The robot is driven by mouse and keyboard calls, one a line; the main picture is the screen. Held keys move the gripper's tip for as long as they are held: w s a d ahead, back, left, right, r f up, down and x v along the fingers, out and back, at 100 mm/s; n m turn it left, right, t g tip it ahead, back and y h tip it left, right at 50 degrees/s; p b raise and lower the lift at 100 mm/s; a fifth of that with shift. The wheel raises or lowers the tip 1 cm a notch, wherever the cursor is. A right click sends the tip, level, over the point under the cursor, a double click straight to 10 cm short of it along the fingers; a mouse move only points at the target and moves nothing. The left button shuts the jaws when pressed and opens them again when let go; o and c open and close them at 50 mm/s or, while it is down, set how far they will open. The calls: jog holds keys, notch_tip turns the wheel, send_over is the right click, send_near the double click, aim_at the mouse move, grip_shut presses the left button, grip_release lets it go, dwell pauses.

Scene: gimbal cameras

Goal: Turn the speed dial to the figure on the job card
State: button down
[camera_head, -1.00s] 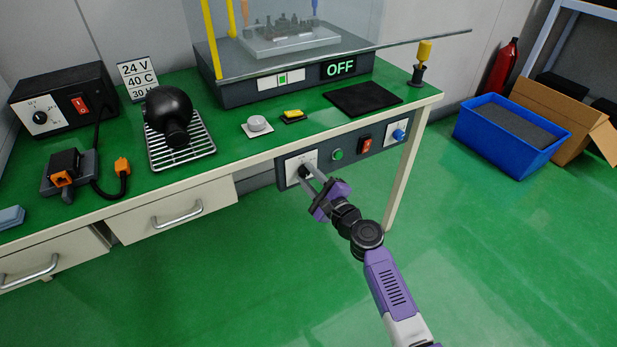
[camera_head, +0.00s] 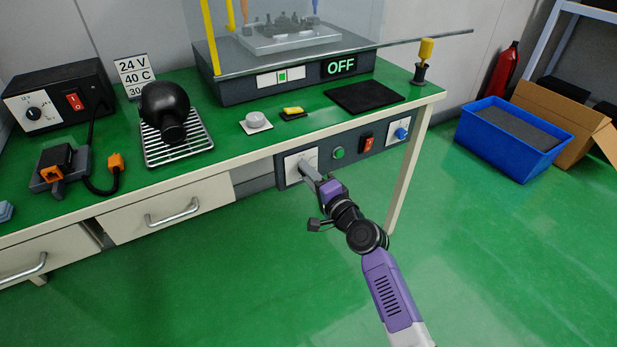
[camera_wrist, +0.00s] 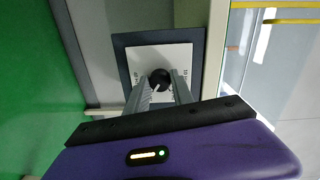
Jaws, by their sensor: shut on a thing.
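A white dial plate (camera_head: 292,166) is at the left end of the grey panel under the bench's front edge. In the wrist view its black knob (camera_wrist: 160,77) sits between the two grey fingers of my gripper (camera_wrist: 162,84), which is shut on it. In the head view my gripper (camera_head: 306,169) reaches the plate and largely hides the knob. The scale marks around the knob are too small to read. A white card (camera_head: 131,72) at the back left reads 24 V, 40 C and a line starting with 30, partly hidden by a black round object.
The panel also carries a green button (camera_head: 338,153), a red switch (camera_head: 367,145) and a blue knob (camera_head: 401,133). A display (camera_head: 339,66) on the bench reads OFF. A drawer handle (camera_head: 172,212) sticks out to the left. The floor around my arm is clear.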

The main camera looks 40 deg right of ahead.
jog(key=shift+f+n, duration=0.1)
jog(key=shift+n, duration=0.4)
jog(key=c, duration=1.1)
grip_release()
jog(key=v, duration=0.8)
jog(key=shift+w, duration=0.1)
